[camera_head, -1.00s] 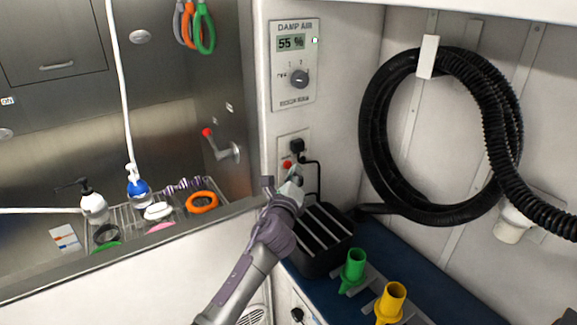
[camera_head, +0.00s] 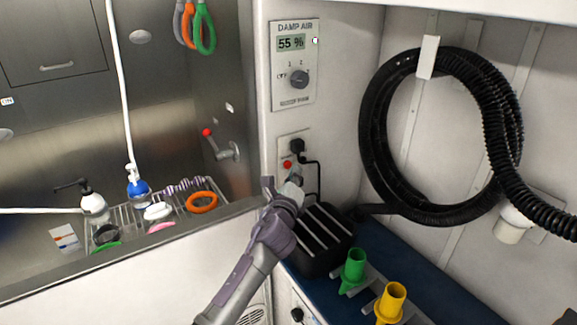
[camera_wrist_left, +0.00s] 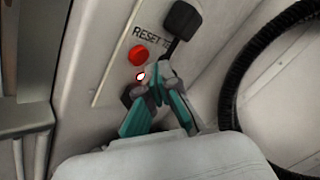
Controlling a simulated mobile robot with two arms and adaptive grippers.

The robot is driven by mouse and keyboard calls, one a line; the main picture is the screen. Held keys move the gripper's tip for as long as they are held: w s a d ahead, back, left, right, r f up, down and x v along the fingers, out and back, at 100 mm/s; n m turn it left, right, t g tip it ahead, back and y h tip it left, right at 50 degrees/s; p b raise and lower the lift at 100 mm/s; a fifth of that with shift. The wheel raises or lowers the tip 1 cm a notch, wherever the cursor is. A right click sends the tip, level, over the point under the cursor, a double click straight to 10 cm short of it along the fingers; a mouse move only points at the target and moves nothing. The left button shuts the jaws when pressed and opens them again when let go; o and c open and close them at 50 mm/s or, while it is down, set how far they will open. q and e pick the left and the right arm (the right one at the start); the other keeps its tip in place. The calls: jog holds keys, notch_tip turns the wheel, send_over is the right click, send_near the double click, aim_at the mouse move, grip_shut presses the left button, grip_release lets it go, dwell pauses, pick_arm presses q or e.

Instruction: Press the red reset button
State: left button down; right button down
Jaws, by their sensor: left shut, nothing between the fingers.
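The red reset button (camera_head: 287,164) sits on a pale outlet plate (camera_head: 283,146) on the white wall, below the damp air panel. In the left wrist view the red button (camera_wrist_left: 138,55) shows near the word RESET, just beyond my fingertips. My left gripper (camera_head: 296,179) is shut and empty, a little below and right of the button in the head view. It also shows in the left wrist view (camera_wrist_left: 150,88), its teal fingers together, with a small lit spot by the tips. I cannot tell whether the tips touch the plate. My right gripper is out of view.
A black plug (camera_head: 297,146) and cord sit beside the button. A black ribbed box (camera_head: 322,240) stands just under my left gripper. Green (camera_head: 354,266) and yellow (camera_head: 391,300) nozzles stand on the blue counter. A black hose (camera_head: 375,140) hangs coiled at right.

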pick_arm(q)
jog(key=shift+w+a, duration=0.1)
jog(key=shift+w, duration=0.05)
jog(key=shift+w+a, duration=0.15)
jog(key=shift+w, duration=0.1)
jog(key=shift+w+a, duration=0.25)
jog(key=shift+w, duration=0.1)
dwell(0.8)
dwell(0.4)
jog(key=shift+s+d, duration=0.5)
jog(key=shift+s, duration=0.25)
jog(key=shift+s+d+p, duration=0.35)
jog(key=shift+s+d, duration=0.4)
jog(key=shift+s, duration=0.3)
jog(key=shift+s+d+p, duration=0.3)
jog(key=shift+s+d, duration=0.45)
jog(key=shift+s, duration=0.25)
jog(key=shift+a, duration=0.1)
